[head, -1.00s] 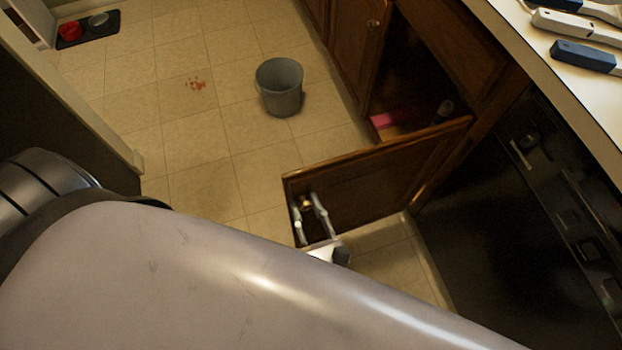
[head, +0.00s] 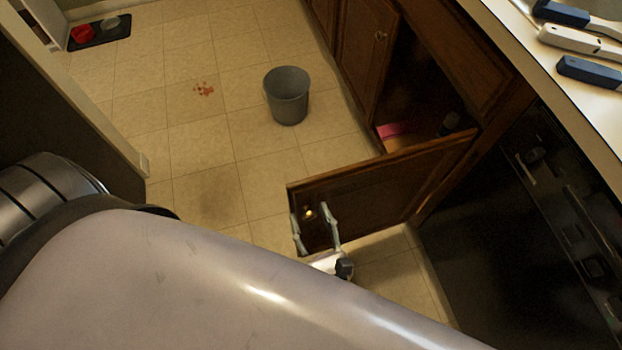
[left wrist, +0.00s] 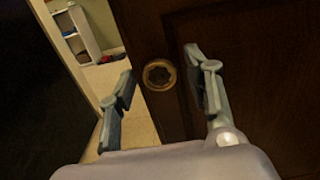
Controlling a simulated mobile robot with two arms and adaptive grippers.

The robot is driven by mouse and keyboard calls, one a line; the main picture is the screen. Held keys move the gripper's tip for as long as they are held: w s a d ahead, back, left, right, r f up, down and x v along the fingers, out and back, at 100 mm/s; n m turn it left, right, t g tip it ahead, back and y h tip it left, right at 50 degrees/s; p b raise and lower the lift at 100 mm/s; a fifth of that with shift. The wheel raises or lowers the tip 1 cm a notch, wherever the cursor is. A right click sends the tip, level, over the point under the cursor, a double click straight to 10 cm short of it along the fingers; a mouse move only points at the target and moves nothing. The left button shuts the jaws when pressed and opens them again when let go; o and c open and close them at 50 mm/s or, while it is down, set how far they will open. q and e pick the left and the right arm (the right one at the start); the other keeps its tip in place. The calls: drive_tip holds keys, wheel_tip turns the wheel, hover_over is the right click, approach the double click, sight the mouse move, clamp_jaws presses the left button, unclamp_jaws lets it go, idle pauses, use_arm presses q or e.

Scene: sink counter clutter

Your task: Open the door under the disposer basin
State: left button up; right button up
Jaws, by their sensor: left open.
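The cabinet door (head: 375,197) under the counter stands swung wide open in the head view. Its brass knob (head: 309,213) is near the free edge. My left gripper (head: 314,211) is at that edge with its fingers open, one on each side of the knob. In the left wrist view the knob (left wrist: 159,74) sits between the two spread fingers (left wrist: 162,76), apart from both. The dark cabinet inside (head: 415,85) shows a pink item (head: 396,131) and a dark container (head: 450,122). My right gripper is not in view. The basin is not clearly visible.
A grey bucket (head: 287,97) stands on the tiled floor, with a reddish spill (head: 204,89) to its left. A black appliance front (head: 520,220) is right of the open door. Several blue and white handled items (head: 572,40) lie on the counter. Pet bowls (head: 96,29) sit far back.

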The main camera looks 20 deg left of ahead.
sight(305, 188)
use_arm(q)
wheel_tip(305, 188, up, 10)
idle(0.6)
idle(0.4)
